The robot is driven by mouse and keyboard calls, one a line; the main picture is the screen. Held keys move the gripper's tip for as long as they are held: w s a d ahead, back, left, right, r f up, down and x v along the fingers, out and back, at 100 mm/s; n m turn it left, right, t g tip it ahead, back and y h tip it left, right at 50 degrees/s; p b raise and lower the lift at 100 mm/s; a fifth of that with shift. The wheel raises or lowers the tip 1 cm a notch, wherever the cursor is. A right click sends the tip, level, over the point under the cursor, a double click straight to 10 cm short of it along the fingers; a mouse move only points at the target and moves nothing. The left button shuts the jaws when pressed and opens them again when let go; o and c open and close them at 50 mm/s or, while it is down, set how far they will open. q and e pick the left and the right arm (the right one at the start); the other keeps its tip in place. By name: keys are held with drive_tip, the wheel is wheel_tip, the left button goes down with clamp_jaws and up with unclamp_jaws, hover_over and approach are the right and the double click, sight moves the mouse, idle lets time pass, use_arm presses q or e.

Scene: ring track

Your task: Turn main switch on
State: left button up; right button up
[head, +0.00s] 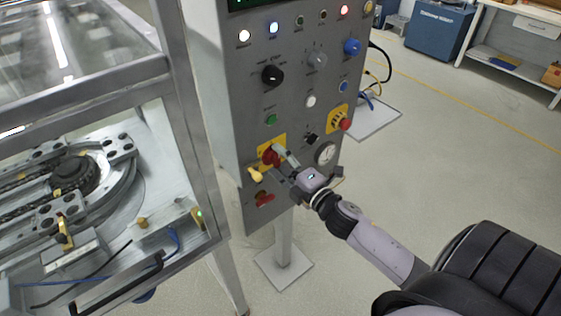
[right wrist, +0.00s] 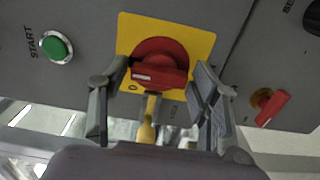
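The main switch is a red rotary knob on a yellow plate on the grey control panel. It shows in the head view (head: 270,157) and in the right wrist view (right wrist: 158,60), where its grip bar lies roughly level across the picture. A "0" mark shows on the plate's lower left. My right gripper (head: 282,163) is at the switch, and in the right wrist view (right wrist: 161,78) its two fingers stand apart on either side of the knob. I cannot tell if they touch it. My left gripper is not in view.
A yellow part (head: 255,175) hangs just below the switch. A red handle (head: 264,198) sits lower on the panel and a green START button (head: 271,119) above. A framed machine (head: 187,130) stands left.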

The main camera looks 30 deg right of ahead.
drive_tip(key=shift+o, duration=0.8)
drive_tip(key=s, duration=1.2)
drive_tip(key=shift+d, duration=0.45)
drive_tip(key=s+f+m+g+h, duration=0.1)
drive_tip(key=s+f+m+g, duration=0.15)
drive_tip(key=f, duration=0.75)
drive_tip(key=s+f+m+g+h, duration=0.15)
drive_tip(key=f+m, duration=0.25)
drive_tip(key=f, duration=0.7)
drive_tip(key=s+f+m+g, duration=0.2)
drive_tip(key=f+m+g, duration=0.1)
drive_tip(key=f, duration=0.7)
drive_tip(key=s+a+f+m+g, duration=0.3)
drive_tip(key=s+a+f+g, duration=0.2)
drive_tip(key=s+f, duration=0.7)
drive_tip(key=s+a+f+m+g+y, duration=0.1)
drive_tip(key=s+a+f+m+g, duration=0.2)
drive_tip(key=s+f, duration=0.9)
drive_tip(key=s+a+g, duration=0.1)
drive_tip(key=s+g, duration=0.1)
drive_tip(key=shift+s+a+m, duration=0.3)
drive_tip(key=shift+a+m, duration=0.05)
drive_tip(key=shift+a, duration=0.05)
